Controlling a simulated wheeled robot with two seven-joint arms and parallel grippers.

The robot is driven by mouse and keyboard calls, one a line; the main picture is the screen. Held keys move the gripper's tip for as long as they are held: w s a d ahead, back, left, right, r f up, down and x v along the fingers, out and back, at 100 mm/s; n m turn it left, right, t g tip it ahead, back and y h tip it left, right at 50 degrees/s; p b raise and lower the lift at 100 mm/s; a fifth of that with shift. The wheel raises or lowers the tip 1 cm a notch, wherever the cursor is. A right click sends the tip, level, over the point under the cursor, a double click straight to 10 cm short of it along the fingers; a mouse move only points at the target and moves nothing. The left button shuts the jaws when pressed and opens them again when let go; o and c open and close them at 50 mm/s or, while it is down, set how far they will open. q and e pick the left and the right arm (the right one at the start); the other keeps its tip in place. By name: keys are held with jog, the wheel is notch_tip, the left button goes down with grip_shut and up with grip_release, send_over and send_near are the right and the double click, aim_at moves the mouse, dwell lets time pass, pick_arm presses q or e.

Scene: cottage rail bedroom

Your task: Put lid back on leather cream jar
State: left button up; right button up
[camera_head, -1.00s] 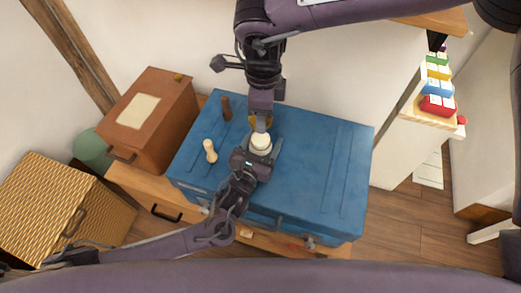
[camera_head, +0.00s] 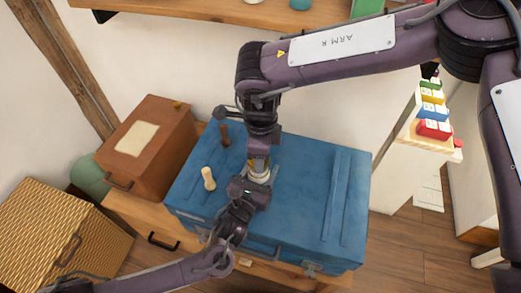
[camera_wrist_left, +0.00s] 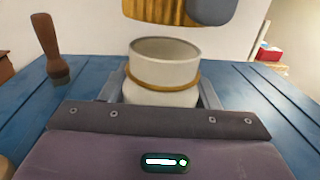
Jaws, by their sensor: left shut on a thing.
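The cream jar (camera_head: 262,177) stands on the blue trunk, with my left gripper (camera_head: 257,184) shut around its sides. In the left wrist view the pale jar (camera_wrist_left: 160,70) is upright, its top open, with a brown band around its neck. The golden-brown lid (camera_wrist_left: 162,10) hangs above the jar with a gap between them, and its top is cut off by the picture edge. My right gripper (camera_head: 259,157) comes down from above and holds the lid. One grey finger of it shows beside the lid in the wrist view.
The blue trunk (camera_head: 310,200) has free room to the right. A dark-handled brush (camera_head: 225,135) and a pale wooden tool (camera_head: 208,178) stand left of the jar. A brown box (camera_head: 150,140) sits farther left. Coloured blocks (camera_head: 433,110) are at the right.

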aim_at(259, 176)
dwell(0.4)
jog(key=shift+f, duration=0.85)
jog(key=shift+f, duration=0.55)
